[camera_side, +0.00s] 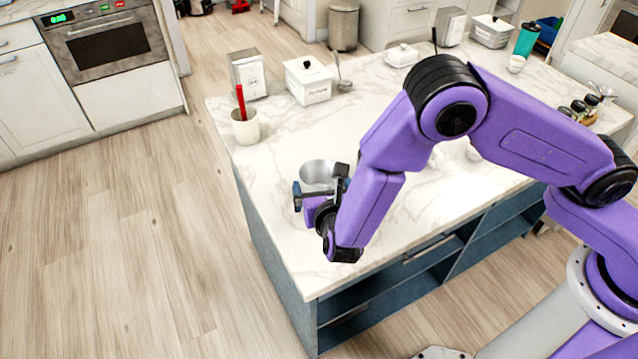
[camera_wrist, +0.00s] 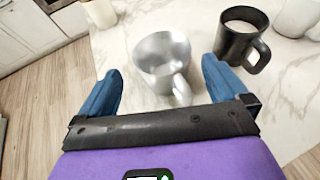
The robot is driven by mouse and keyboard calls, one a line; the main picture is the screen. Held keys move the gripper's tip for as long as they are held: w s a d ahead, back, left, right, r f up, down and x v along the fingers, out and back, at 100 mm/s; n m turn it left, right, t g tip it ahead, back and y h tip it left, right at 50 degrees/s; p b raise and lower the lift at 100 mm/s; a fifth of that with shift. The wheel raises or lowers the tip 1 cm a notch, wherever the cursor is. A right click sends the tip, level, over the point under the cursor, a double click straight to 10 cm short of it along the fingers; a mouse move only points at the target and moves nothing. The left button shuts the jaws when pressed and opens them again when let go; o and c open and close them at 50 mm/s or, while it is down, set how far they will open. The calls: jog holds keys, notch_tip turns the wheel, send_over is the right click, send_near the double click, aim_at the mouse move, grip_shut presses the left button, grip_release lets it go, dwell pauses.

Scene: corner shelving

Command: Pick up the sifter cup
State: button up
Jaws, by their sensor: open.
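The sifter cup is a silver metal cup with a side handle; in the wrist view the sifter cup (camera_wrist: 163,58) stands upright on the marble counter, between and just beyond my open fingers, its handle towards me. In the side view the sifter cup (camera_side: 317,172) stands near the counter's left edge, its lower part hidden by my gripper. My gripper (camera_side: 320,190) is low over the counter beside the cup, and its blue fingers are spread wide in the wrist view (camera_wrist: 160,90). Nothing is held. I cannot tell whether a finger touches the cup.
A black mug (camera_wrist: 241,38) stands right of the cup in the wrist view. A white cup with a red utensil (camera_side: 245,127), a white box (camera_side: 308,82) and a canister (camera_side: 248,75) stand further back. The marble counter (camera_side: 290,247) is bare at its near left corner.

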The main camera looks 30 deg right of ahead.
aim_at(319, 175)
jog(key=shift+x, duration=3.95)
jog(key=shift+s+d+f, duration=0.1)
jog(key=shift+f, duration=0.05)
jog(key=c, duration=0.8)
